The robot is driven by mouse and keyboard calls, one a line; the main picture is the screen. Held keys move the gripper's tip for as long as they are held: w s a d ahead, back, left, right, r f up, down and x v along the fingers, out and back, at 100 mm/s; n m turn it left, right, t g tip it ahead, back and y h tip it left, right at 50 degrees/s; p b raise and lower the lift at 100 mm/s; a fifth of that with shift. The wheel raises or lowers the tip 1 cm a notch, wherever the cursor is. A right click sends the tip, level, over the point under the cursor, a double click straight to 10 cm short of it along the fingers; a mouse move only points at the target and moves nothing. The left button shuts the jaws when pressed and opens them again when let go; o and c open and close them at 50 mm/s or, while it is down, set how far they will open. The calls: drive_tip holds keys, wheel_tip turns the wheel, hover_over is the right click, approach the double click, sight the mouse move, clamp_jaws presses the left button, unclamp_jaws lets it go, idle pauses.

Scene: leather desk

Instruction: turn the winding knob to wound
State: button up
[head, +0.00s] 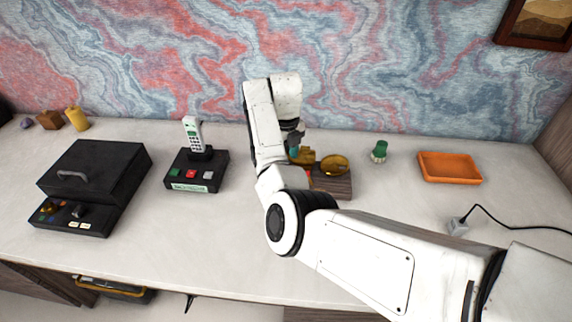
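My white arm reaches across the desk (230,240), and my gripper (295,142) points down at the left side of a small dark wooden box (335,186). A round gold disc (335,164) sits on top of this box. Smaller gold parts (305,156) show right under my gripper; I cannot tell whether one of them is the winding knob or whether my gripper touches them. My arm hides the box's left part. The fingers are too small and covered to tell whether they are open or shut. No wound mark can be read.
A black case (95,170) and a telephone on a base with coloured buttons (195,172) stand to the left. A green-topped object (379,151), an orange tray (449,168) and a plug with black cable (457,227) lie to the right. The back wall is close behind.

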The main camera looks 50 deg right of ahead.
drive_tip(key=shift+r, duration=2.75)
drive_tip(key=s+f+n+h, duration=0.2)
drive_tip(key=s+f+n, duration=0.3)
drive_tip(key=f+n, duration=0.15)
drive_tip(key=s+a+f+n+t, duration=0.1)
drive_tip(key=s+a+n, duration=0.2)
drive_tip(key=n, duration=0.3)
drive_tip(key=s+a+f+n+t, duration=0.1)
drive_tip(key=s+a+f+n, duration=0.1)
drive_tip(key=n, duration=0.5)
drive_tip(key=s+a+f+n+t, duration=0.1)
drive_tip(key=s+a+n, duration=0.4)
drive_tip(key=s+n, duration=0.1)
drive_tip(key=shift+s+f+n+t, duration=0.1)
drive_tip(key=shift+f+n+t, duration=0.25)
drive_tip(key=shift+n, duration=0.4)
drive_tip(key=s+a+n+t+y, duration=0.2)
drive_tip(key=s+a+n, duration=0.6)
drive_tip(key=a+n, duration=0.25)
drive_tip(key=s+f+g, duration=0.1)
drive_tip(key=s, duration=0.2)
drive_tip(key=s+d+f+g, duration=0.1)
drive_tip(key=s+f+g, duration=0.1)
drive_tip(key=s, duration=0.2)
drive_tip(key=s+d+f+g, duration=0.1)
drive_tip(key=s+f, duration=0.1)
drive_tip(key=s, duration=0.1)
drive_tip(key=shift+s+d+f+g, duration=0.1)
drive_tip(key=shift+s+d+g, duration=0.1)
drive_tip(key=shift+s+g, duration=0.15)
